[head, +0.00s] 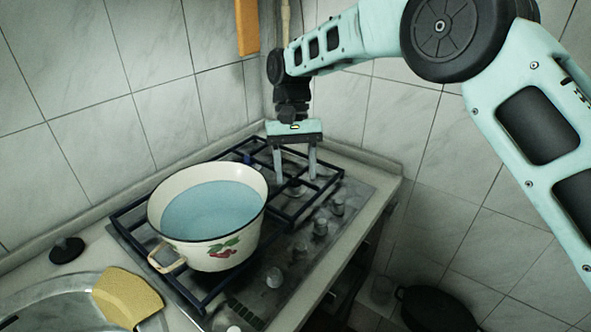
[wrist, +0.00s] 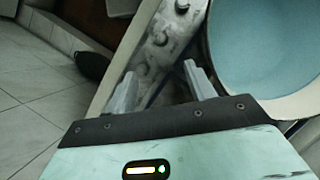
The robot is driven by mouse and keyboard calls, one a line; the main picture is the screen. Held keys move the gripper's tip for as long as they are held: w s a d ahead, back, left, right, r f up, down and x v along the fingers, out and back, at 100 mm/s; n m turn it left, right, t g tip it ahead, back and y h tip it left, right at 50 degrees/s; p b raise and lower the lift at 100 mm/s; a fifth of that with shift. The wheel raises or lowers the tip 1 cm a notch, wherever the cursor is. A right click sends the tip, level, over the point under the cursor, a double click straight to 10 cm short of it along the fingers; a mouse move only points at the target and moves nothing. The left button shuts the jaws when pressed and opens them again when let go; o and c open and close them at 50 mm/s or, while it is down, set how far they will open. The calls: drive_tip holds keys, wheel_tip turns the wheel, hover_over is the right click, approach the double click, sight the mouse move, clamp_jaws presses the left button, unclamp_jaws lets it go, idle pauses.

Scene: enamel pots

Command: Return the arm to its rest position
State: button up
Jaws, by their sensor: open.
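My gripper (head: 295,176) hangs fingers-down over the back right part of the stove, to the right of and behind the pot. Its two fingers are apart, with nothing between them. In the wrist view the gripper (wrist: 158,84) is also open and empty. My arm reaches in from the upper right of the head view. A cream enamel pot (head: 236,250) with a cherry pattern and light blue inside stands on the stove grate. In the wrist view the pot's rim (wrist: 284,107) shows at the right, close beside the gripper.
The gas stove (head: 300,247) has a dark grate and several knobs along its front. A sink (head: 50,296) with a yellow cloth (head: 128,297) is at lower left, near a black stopper (head: 67,250). A dark pan (head: 436,309) lies low at right. Tiled walls close the back.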

idle(0.3)
drive_tip(key=s+d+r+n+t+y, duration=0.1)
drive_tip(key=s+d+r+n, duration=0.15)
drive_tip(key=s, duration=0.55)
drive_tip(key=s+d+r+n+t, duration=0.1)
drive_tip(key=s+r, duration=0.3)
drive_tip(key=s, duration=0.4)
drive_tip(key=s+d+f+n+t, duration=0.2)
drive_tip(key=s+d, duration=0.7)
drive_tip(key=s, duration=0.6)
drive_tip(key=shift+d+f+n+t, duration=0.25)
drive_tip(key=shift+f+n, duration=0.2)
drive_tip(key=shift+f, duration=0.25)
clamp_jaws()
